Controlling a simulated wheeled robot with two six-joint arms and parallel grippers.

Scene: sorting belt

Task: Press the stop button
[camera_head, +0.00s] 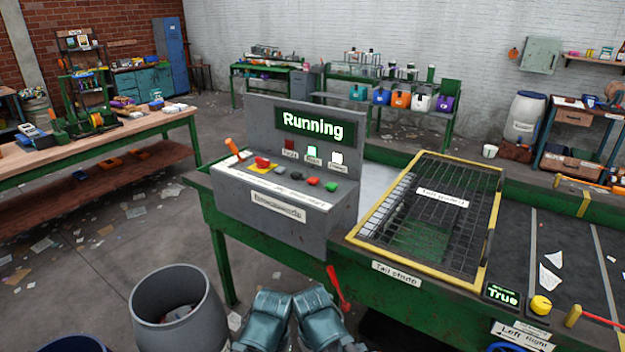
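The grey control console (245,212) stands on the green belt frame, and its screen (309,126) reads "Running". On its sloped top are a red mushroom button (262,162) on a yellow plate, two grey buttons, a flat red button (313,181) and a green button (331,186). The button labels are too small to read, so I cannot tell which is marked stop. My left gripper (271,305) and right gripper (314,304) are side by side at the bottom centre, below and apart from the console. Their fingers cannot be made out.
An orange lever (233,148) rises at the console's left end. A red lever (338,289) sticks out below the console. A grey bin (178,285) stands at the lower left. A yellow-edged grate (432,205) covers the belt section on the right, beside a yellow knob (541,304).

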